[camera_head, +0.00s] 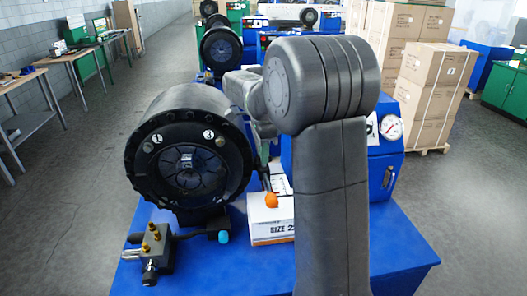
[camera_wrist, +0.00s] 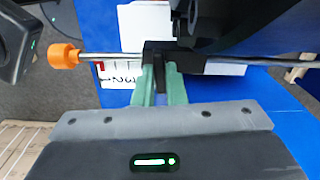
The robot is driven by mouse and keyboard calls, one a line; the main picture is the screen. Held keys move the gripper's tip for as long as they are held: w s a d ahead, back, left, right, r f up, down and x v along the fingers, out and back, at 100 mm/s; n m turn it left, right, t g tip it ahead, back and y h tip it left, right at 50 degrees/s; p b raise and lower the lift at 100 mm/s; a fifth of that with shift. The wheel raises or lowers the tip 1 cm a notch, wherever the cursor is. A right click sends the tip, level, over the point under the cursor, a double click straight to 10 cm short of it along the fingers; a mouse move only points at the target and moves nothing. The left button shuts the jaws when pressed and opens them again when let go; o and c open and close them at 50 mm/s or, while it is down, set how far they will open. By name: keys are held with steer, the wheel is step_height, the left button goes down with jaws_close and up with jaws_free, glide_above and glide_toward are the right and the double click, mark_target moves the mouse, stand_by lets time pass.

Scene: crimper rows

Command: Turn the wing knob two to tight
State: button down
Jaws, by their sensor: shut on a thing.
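My gripper (camera_wrist: 160,78) shows in the wrist view, with its two green fingers closed on a narrow upright black wing. I take this wing to be part of the wing knob (camera_wrist: 159,58); no number is readable on it. The wing's black body sits at a metal rod (camera_wrist: 105,57) that runs across the picture and carries an orange end knob (camera_wrist: 63,56) at left. In the head view the orange end knob (camera_head: 271,200) shows above a white box, while my arm hides the gripper and the wing knob.
A black round crimper head (camera_head: 187,155) stands on the blue bench (camera_head: 190,273). A blue cabinet with a gauge (camera_head: 390,127) stands at right.

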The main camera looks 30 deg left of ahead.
steer(key=shift+m, duration=0.6)
steer(key=c, duration=1.5)
jaws_free()
steer(key=shift+r, duration=0.1)
step_height(320, 180, up, 14)
steer(key=shift+f+b, duration=0.15)
steer(key=shift+b, duration=0.45)
steer(key=shift+f, duration=0.15)
step_height(320, 180, down, 14)
steer(key=shift+r+p, duration=0.2)
steer(key=shift+p, duration=0.4)
